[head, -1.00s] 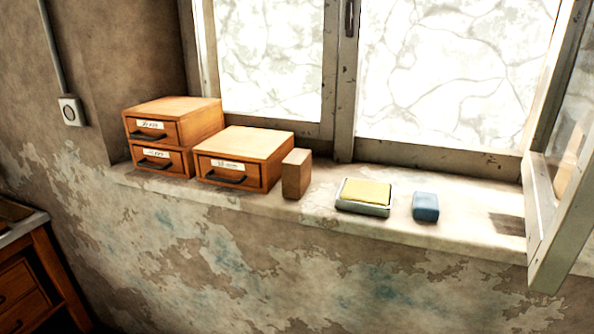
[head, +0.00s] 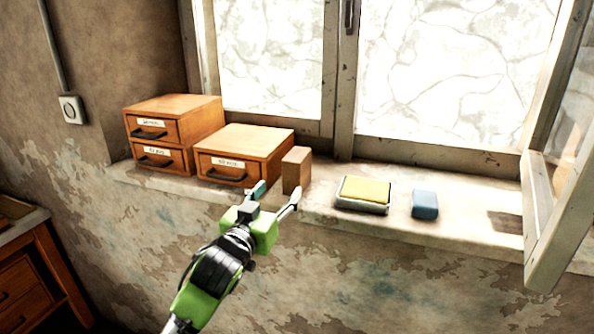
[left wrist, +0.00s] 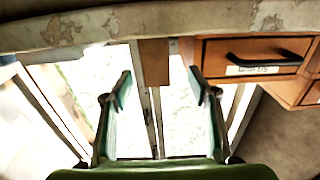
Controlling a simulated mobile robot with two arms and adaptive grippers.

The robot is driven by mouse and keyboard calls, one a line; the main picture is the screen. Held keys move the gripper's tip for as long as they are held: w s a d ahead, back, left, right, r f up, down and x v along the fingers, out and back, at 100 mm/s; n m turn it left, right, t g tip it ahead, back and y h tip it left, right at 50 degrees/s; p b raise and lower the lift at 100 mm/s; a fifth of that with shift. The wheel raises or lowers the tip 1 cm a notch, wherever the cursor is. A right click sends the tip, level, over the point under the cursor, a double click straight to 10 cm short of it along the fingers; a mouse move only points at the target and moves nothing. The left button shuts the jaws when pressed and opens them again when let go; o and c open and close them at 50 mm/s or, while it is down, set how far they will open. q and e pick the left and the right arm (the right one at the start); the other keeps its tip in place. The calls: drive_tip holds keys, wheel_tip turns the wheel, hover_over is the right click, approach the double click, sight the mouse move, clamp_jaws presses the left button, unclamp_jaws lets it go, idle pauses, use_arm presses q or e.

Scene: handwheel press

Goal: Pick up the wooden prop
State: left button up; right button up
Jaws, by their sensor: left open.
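The wooden prop (head: 297,170) is a small upright brown block on the window sill, just right of the low drawer box. My left gripper (head: 277,192) is open and empty in front of the sill, with its fingers pointing toward the prop. The fingers hide a little of the area at the prop's lower left. In the left wrist view the prop (left wrist: 154,62) shows ahead, between the two spread fingertips (left wrist: 160,87) and apart from them. My right gripper is not in view.
Wooden drawer boxes (head: 245,148) stand close on the left of the prop. A tin with a yellow pad (head: 364,192) and a blue block (head: 425,204) lie to the right on the sill (head: 470,236). An open window sash (head: 545,215) juts out at far right.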

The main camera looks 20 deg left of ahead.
sight(288, 178)
use_arm(q)
drive_tip(key=w+p, duration=0.1)
drive_tip(key=w, duration=0.5)
drive_tip(key=shift+w+d, duration=0.15)
drive_tip(key=shift+w, duration=0.25)
drive_tip(key=shift+w+d+r+p, duration=0.1)
drive_tip(key=shift+w+r+p, duration=0.1)
drive_tip(key=shift+w+p, duration=0.2)
drive_tip(key=w, duration=0.1)
drive_tip(key=w+p, duration=0.2)
drive_tip(key=w, duration=0.1)
drive_tip(key=shift+d+r, duration=0.35)
drive_tip(key=shift+d, duration=0.05)
drive_tip(key=shift+w+f, duration=0.1)
drive_tip(key=shift+w, duration=0.15)
drive_tip(key=c, duration=1.4)
